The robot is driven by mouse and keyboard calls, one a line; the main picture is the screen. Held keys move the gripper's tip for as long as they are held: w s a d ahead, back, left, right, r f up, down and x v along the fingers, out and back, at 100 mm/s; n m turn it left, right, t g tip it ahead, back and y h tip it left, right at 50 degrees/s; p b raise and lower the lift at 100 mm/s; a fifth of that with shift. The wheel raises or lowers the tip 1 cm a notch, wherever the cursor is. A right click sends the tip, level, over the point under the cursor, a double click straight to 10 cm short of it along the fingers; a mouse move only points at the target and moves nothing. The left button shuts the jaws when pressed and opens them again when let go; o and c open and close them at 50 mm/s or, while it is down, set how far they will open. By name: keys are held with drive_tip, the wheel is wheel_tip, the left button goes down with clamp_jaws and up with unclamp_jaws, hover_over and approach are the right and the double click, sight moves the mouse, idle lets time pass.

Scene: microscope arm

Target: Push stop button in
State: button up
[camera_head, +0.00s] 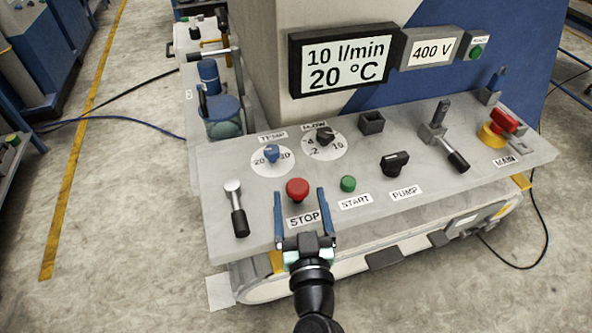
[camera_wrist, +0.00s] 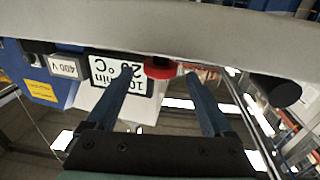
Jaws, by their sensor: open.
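The red stop button (camera_head: 297,189) sticks up from the grey panel (camera_head: 225,170), just above its STOP label (camera_head: 304,219). It also shows in the wrist view (camera_wrist: 160,70), below the panel band because that view is turned over. My gripper (camera_head: 300,193) is open and empty, with one blue finger on each side of the button in the head view. In the wrist view, my gripper (camera_wrist: 159,78) has the button between its fingertips, near the tips. I cannot tell whether a finger touches the button or panel.
The green start button (camera_head: 348,184) and black pump knob (camera_head: 395,163) stand to the right. A lever (camera_head: 236,208) stands left of the stop button. Two dials (camera_head: 271,155) (camera_head: 325,137) lie behind it. A red switch on yellow (camera_head: 499,126) is at far right.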

sight(296, 178)
drive_tip(key=w, duration=0.6)
drive_tip(key=shift+w+a, duration=0.25)
drive_tip(key=shift+a, duration=0.15)
drive_tip(key=shift+c, duration=0.3)
clamp_jaws()
